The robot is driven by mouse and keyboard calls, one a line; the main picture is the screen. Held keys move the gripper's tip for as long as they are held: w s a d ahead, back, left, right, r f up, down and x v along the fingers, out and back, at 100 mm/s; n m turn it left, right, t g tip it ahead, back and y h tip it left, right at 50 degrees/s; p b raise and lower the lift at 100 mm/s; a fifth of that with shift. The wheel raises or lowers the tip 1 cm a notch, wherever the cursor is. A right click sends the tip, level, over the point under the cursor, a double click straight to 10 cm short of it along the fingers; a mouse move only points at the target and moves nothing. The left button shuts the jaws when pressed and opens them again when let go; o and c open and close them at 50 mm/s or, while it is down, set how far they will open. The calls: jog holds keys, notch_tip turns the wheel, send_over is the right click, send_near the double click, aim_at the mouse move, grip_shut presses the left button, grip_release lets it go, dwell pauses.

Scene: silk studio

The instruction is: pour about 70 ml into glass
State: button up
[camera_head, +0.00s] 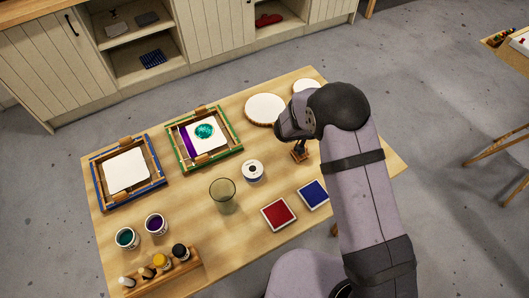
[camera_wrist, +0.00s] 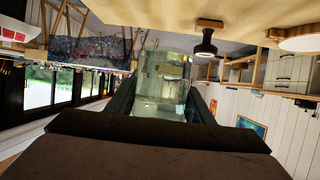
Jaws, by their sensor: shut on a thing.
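The glass (camera_head: 223,198) is a clear, greenish tumbler standing upright near the middle of the table in the head view. I cannot make out any liquid in it. In the wrist view my gripper (camera_wrist: 160,100) is shut on a clear vessel (camera_wrist: 165,66), with a dark finger on each side. The vessel is see-through, and its liquid level is hard to tell. In the head view my arm hides the gripper and the held vessel, to the right of the glass.
Paint pots (camera_head: 127,237) and a wooden bottle rack (camera_head: 160,275) are front left. Framed screens (camera_head: 127,171) lie behind. A stamp (camera_head: 299,152) stands near my wrist.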

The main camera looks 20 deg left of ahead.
jog(key=shift+r, duration=2.35)
jog(key=s+a+n+t+y, duration=0.2)
jog(key=a, duration=1)
jog(key=s+a+n+t+y, duration=0.1)
jog(key=s+a+n+y, duration=0.1)
jog(key=s+a, duration=0.75)
jog(key=s+a+n+t+y, duration=0.1)
jog(key=s+a+n+y, duration=0.35)
jog(key=a, duration=0.85)
jog(key=s+a, duration=0.8)
jog(key=s, duration=0.5)
jog(key=shift+n+t+y, duration=0.25)
jog(key=shift+t+y, duration=0.05)
jog(key=shift+y, duration=0.05)
jog(key=f, duration=1)
jog(key=shift+w+d+f, duration=0.15)
jog(key=shift+w+f, duration=0.05)
jog(key=shift+w, duration=0.05)
jog(key=shift+r+p, duration=0.15)
jog(key=shift+p, duration=0.35)
